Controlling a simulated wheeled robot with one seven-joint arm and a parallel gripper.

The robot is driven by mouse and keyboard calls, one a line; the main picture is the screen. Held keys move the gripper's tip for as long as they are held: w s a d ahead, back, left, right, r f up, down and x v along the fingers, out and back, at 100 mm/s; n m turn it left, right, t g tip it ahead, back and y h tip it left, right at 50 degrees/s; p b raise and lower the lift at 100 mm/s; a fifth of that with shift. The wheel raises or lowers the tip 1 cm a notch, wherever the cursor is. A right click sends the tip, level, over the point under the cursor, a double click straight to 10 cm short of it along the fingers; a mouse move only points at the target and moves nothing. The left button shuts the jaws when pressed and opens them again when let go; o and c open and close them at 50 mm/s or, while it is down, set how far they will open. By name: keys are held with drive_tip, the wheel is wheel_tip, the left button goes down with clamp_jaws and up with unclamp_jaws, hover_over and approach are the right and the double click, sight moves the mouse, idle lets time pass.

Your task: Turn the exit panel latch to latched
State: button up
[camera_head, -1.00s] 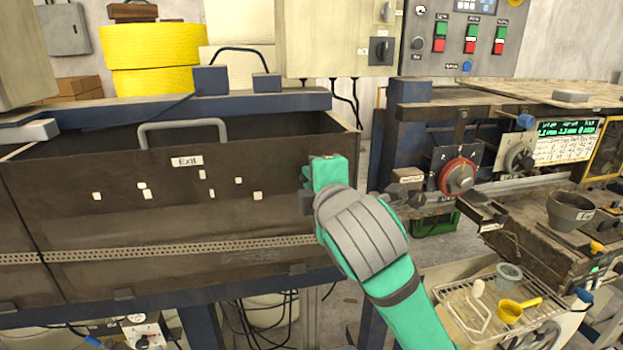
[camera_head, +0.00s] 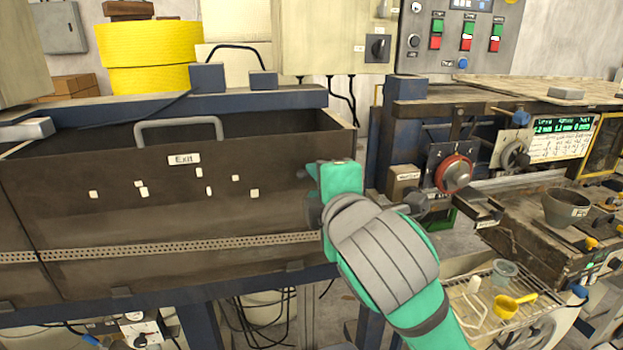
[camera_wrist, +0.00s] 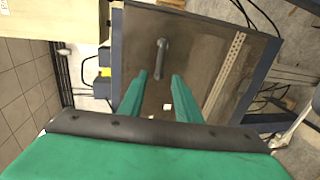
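The exit panel (camera_head: 100,225) is a dark brown upright board with an "Exit" label (camera_head: 184,159) and several small white tags. Its latch (camera_wrist: 161,58) shows in the wrist view as a short dark grey lever with a rounded pivot end. It lies nearly along the line of my fingers. My gripper (camera_wrist: 159,76) has its two green fingers apart, with a gap between them. The latch shows just beyond the fingertips, in line with the gap; I see no clear contact. In the head view my gripper (camera_head: 335,182) is at the panel's right end and hides most of the latch area.
A U-shaped grey handle (camera_head: 179,129) rises at the panel's top edge. A perforated strip (camera_head: 150,249) crosses its lower part. Right of my gripper stand a red-ringed dial (camera_head: 453,174) and a bench with a grey cup (camera_head: 566,208). Yellow rolls (camera_head: 152,58) stand behind.

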drive_tip(key=shift+v, duration=2.6)
drive_tip(key=shift+a, duration=0.2)
